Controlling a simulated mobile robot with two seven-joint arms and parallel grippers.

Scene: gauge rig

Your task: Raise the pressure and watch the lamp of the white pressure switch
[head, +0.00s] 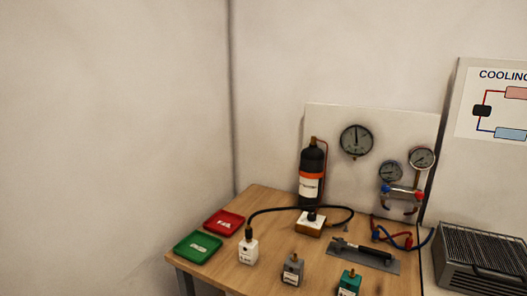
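The white pressure switch (248,252) stands upright on the wooden table near its left front. A black hose (283,208) meets a dark fitting at its top and loops to the right behind a small box with a dark knob (310,222). I cannot make out a lamp on the switch or whether one is lit. A large round gauge (356,140) hangs on the pale back panel; its needle points about straight up. A black bottle with an orange band (312,170) stands before the panel. Neither of my grippers is in view.
A red tray (224,222) and a green tray (198,247) lie at the table's left. Grey (292,270) and teal (349,284) switches stand at the front. A black-handled tool lies on a grey mat (375,263). Two small gauges with red and blue hoses are at right.

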